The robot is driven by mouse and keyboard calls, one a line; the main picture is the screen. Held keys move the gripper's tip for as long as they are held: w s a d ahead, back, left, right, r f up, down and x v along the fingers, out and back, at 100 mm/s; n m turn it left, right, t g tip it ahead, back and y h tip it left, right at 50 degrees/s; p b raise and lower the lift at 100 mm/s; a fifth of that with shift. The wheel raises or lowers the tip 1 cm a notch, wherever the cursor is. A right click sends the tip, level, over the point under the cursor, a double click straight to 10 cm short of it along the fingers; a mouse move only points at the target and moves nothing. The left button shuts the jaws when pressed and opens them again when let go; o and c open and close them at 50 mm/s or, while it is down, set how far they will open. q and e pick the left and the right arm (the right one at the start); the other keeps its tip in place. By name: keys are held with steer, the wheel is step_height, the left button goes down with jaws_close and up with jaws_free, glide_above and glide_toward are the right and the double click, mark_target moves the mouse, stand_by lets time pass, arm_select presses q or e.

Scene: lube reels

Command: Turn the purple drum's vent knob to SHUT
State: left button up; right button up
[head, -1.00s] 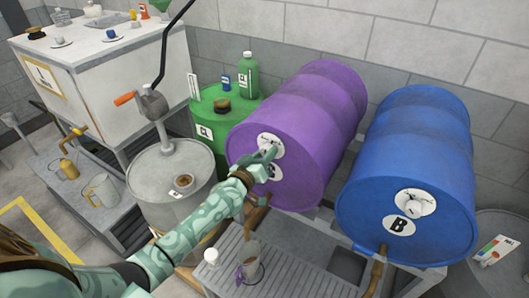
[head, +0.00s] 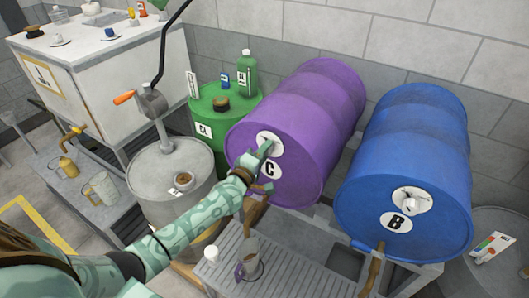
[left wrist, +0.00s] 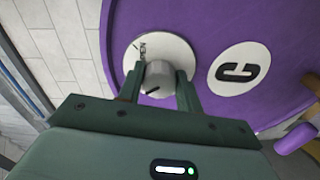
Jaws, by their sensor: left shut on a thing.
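The purple drum (head: 310,130) lies on its side on a rack, with a round white C label on its front face. Its vent knob (left wrist: 159,80) is a grey round knob with a dark mark, on a white dial plate (left wrist: 135,52). My left gripper (head: 266,150) is at the dial on the drum's face. In the left wrist view its two fingers (left wrist: 160,88) are on either side of the knob, shut on it. The dial lettering is too small and partly covered to read. My right gripper is not in view.
A blue drum (head: 412,150) marked B lies to the right, with its own knob (head: 411,200). Below are a slatted tray (head: 215,270), a jug (head: 249,262) and a white cap (head: 211,253). A green drum (head: 214,130) and a grey drum (head: 150,205) stand left.

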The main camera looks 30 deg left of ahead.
arm_select(q)
steer(key=shift+n, duration=0.9)
steer(key=o, duration=1)
steer(key=shift+s, duration=0.1)
steer(key=s+a+p, duration=0.1)
steer(key=s, duration=1.5)
steer(key=shift+a+p, duration=0.15)
steer(key=shift+p, duration=0.15)
